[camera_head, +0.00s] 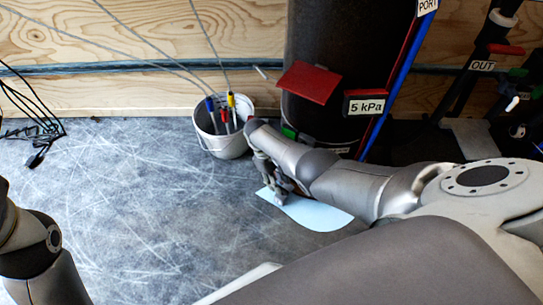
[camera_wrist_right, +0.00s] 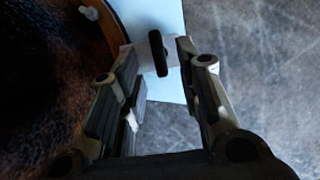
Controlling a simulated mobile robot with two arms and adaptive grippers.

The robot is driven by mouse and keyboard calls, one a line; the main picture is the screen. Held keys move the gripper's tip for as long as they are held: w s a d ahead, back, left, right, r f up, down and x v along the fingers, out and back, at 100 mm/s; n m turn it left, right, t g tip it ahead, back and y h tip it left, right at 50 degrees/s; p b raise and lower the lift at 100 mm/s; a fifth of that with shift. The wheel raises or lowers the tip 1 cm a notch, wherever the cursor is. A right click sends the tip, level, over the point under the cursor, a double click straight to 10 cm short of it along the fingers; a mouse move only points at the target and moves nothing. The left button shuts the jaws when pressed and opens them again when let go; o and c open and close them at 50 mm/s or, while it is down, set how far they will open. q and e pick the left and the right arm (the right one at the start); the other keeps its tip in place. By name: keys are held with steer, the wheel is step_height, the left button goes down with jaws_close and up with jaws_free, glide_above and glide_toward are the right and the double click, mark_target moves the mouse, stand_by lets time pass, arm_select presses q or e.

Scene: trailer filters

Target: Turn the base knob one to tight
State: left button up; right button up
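A black knob (camera_wrist_right: 158,53) on a pale block shows at the top middle of the right wrist view, close to the base of the dark tank (camera_wrist_right: 40,70). My right gripper (camera_wrist_right: 156,50) is open, with one finger to either side of the knob. Gaps show between the knob and both fingers. In the head view my right gripper (camera_head: 279,187) points down by the foot of the large dark tank (camera_head: 325,50). The knob is hidden there behind my gripper and arm. Part of my left arm shows at the lower left, but its gripper is out of view.
A light blue sheet (camera_head: 318,216) lies on the scratched grey floor. A white bucket (camera_head: 224,145) with coloured cables stands left of the tank. A red flap (camera_head: 308,82) and a "5 kPa" label (camera_head: 366,106) are on the tank. Open floor (camera_head: 120,200) lies left.

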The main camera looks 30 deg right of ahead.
steer(key=v, duration=1)
steer(key=shift+s, duration=0.15)
